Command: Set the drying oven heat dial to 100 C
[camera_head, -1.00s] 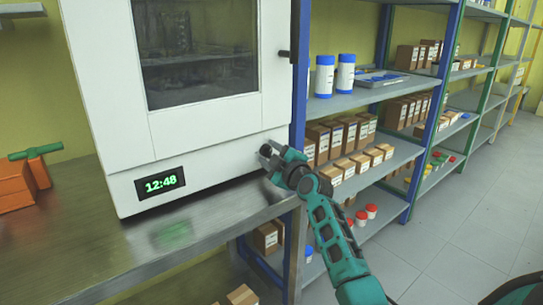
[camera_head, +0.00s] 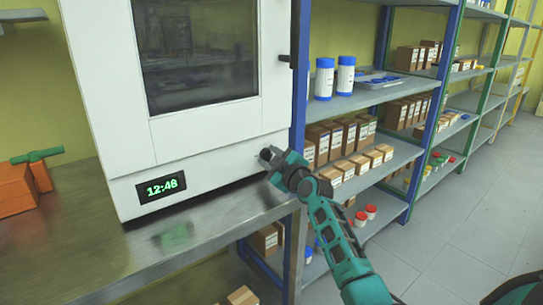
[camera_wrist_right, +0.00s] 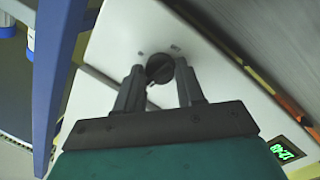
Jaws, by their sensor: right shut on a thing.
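The white drying oven (camera_head: 215,152) stands on a metal bench, its windowed door shut. Its green display (camera_head: 161,187) reads 12:48. The black heat dial (camera_wrist_right: 159,68) shows in the right wrist view on the white lower front panel, with small marks beside it that are too small to read. My right gripper (camera_wrist_right: 160,85) is shut on the dial, one finger on each side. In the head view the right gripper (camera_head: 266,155) is at the lower right of the oven front and hides the dial. My left gripper is not in view.
The metal bench (camera_head: 90,262) is bare in front of the oven. An orange block-like object with a green bar (camera_head: 38,155) is at the left. A blue-framed shelf (camera_head: 300,80) with cartons and white bottles (camera_head: 324,80) stands close at the right.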

